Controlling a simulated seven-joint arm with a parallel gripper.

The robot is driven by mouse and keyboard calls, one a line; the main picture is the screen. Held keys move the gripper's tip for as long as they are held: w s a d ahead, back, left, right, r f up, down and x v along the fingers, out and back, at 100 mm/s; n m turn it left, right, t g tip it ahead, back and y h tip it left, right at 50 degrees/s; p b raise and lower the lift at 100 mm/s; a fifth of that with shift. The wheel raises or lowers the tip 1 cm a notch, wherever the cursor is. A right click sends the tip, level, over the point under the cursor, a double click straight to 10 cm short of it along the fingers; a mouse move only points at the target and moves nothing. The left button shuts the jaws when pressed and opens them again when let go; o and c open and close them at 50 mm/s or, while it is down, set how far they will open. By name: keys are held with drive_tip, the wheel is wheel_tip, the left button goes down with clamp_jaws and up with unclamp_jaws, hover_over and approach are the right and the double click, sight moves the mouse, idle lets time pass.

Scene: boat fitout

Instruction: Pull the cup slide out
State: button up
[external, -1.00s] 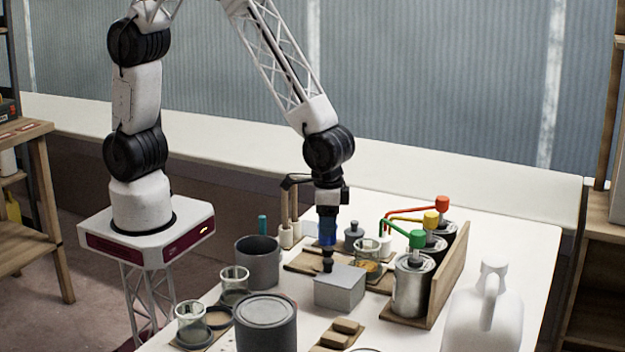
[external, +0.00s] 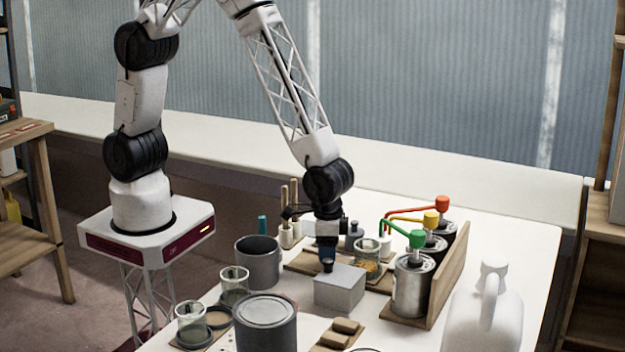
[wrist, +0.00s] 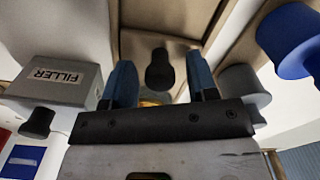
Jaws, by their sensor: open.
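The cup slide seems to be the wooden board (external: 300,262) behind the grey filler box; a glass cup (external: 367,258) with amber contents stands at its right. In the wrist view a dark round knob (wrist: 160,70) shows on a wooden surface (wrist: 135,43). My gripper (external: 327,262) is low over the board, just behind the filler box. Its two blue fingers are open in the wrist view (wrist: 160,82), one on each side of the knob, with gaps. I cannot tell how deep the fingers reach around it. The gripper hides part of the board.
The grey filler box (external: 340,288) is close in front of the gripper, and beside the left finger in the wrist view (wrist: 55,80). Pump cans (external: 412,287) in a wooden rack stand right. A grey pot (external: 258,262) and large tin (external: 266,322) stand left and front.

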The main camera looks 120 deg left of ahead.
drive_tip(key=shift+c, duration=0.3)
clamp_jaws()
drive_tip(key=shift+s, duration=2.05)
drive_tip(key=shift+o, duration=0.3)
unclamp_jaws()
